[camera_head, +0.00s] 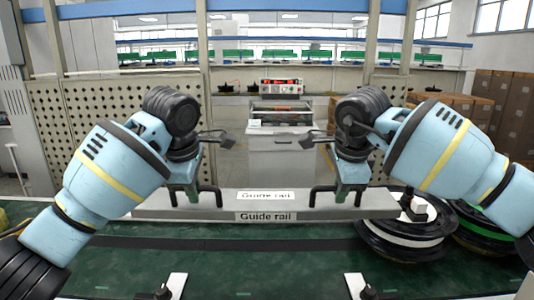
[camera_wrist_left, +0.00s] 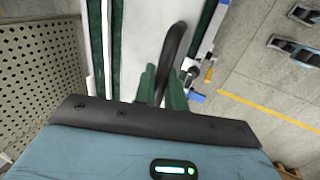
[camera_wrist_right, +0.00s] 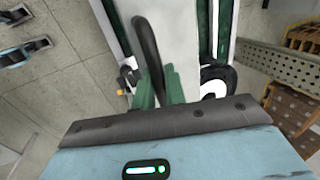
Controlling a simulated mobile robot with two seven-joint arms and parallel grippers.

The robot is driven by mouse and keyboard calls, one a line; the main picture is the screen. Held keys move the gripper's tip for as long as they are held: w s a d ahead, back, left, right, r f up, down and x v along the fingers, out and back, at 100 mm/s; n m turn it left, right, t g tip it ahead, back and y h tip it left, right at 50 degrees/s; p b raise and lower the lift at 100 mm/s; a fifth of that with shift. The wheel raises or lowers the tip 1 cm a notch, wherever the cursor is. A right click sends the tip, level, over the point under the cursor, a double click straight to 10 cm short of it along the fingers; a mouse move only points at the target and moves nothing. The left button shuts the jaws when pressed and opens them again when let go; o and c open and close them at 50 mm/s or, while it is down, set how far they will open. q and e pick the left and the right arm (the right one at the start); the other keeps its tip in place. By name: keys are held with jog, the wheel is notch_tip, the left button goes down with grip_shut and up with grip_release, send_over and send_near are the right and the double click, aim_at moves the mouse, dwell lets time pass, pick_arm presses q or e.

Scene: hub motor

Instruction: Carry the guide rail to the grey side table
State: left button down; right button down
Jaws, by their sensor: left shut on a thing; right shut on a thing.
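The guide rail (camera_head: 265,205) is a long pale grey bar with "Guide rail" labels and a black handle near each end. It lies level across the head view, over the far side of the green bench. I cannot tell whether it touches the bench. My left gripper (camera_head: 190,187) is shut on its left handle, which also shows in the left wrist view (camera_wrist_left: 172,55). My right gripper (camera_head: 350,187) is shut on its right handle, which also shows in the right wrist view (camera_wrist_right: 148,50). I cannot clearly identify the grey side table.
A light grey cabinet (camera_head: 280,155) with a red-fronted instrument (camera_head: 281,87) stands behind the rail. The green bench top (camera_head: 250,262) lies in front. A black-and-white wheel (camera_head: 406,228) sits by the rail's right end. Cardboard boxes (camera_head: 500,105) are stacked at the right.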

pick_arm(q)
jog(key=shift+s+r, duration=0.1)
jog(key=shift+r, duration=0.2)
pick_arm(e)
jog(key=shift+s+r, duration=0.1)
jog(key=shift+r, duration=0.2)
